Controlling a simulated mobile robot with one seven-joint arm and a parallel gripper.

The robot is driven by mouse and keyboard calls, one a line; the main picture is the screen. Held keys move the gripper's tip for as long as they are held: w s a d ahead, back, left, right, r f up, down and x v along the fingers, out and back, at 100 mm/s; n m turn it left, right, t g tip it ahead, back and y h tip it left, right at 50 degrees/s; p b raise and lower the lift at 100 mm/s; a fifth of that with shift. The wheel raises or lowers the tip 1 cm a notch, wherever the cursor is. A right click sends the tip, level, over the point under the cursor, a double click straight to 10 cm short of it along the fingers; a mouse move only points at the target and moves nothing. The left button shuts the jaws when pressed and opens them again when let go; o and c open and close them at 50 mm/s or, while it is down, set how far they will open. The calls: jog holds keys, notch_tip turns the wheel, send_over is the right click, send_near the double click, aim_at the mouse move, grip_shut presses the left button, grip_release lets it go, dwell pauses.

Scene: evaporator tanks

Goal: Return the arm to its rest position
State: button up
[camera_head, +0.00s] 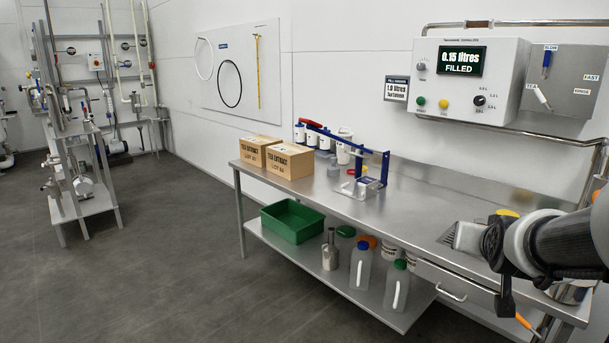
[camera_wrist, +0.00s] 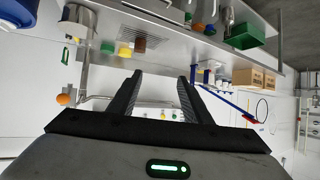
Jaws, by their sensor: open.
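My gripper (camera_wrist: 158,95) is open and empty in the wrist view, its two black fingers apart with nothing between them. The wrist view shows the scene upside down, with the bench at the top and the wall behind the fingers. In the head view my arm reaches in from the right edge, over the right end of the steel bench (camera_head: 415,212). My gripper (camera_head: 503,290) is partly hidden there by the wrist and points downward.
A control panel (camera_head: 471,80) reading 0.15 litres hangs on the wall above the bench. Two cardboard boxes (camera_head: 290,160) and a blue lever press (camera_head: 384,168) stand on the bench. A green crate (camera_head: 292,222) and several bottles sit on the lower shelf.

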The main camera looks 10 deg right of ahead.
jog(key=s+a+f+n+g+y, duration=0.1)
jog(key=s+a+n+y, duration=0.1)
jog(key=s+a, duration=0.5)
jog(key=s+a+n+g+y, duration=0.2)
jog(key=s+a, duration=0.1)
jog(key=a, duration=0.7)
jog(key=s+a+f+n+g+y, duration=0.1)
jog(key=s+a+n+y, duration=0.1)
jog(key=s+a, duration=0.5)
notch_tip(320, 180, up, 28)
jog(key=a+p, duration=0.2)
jog(key=p, duration=2.6)
jog(key=shift+w+g, duration=0.25)
jog(key=shift+g, duration=0.15)
jog(key=c, duration=0.4)
jog(key=shift+o, duration=0.2)
jog(key=shift+d, duration=0.15)
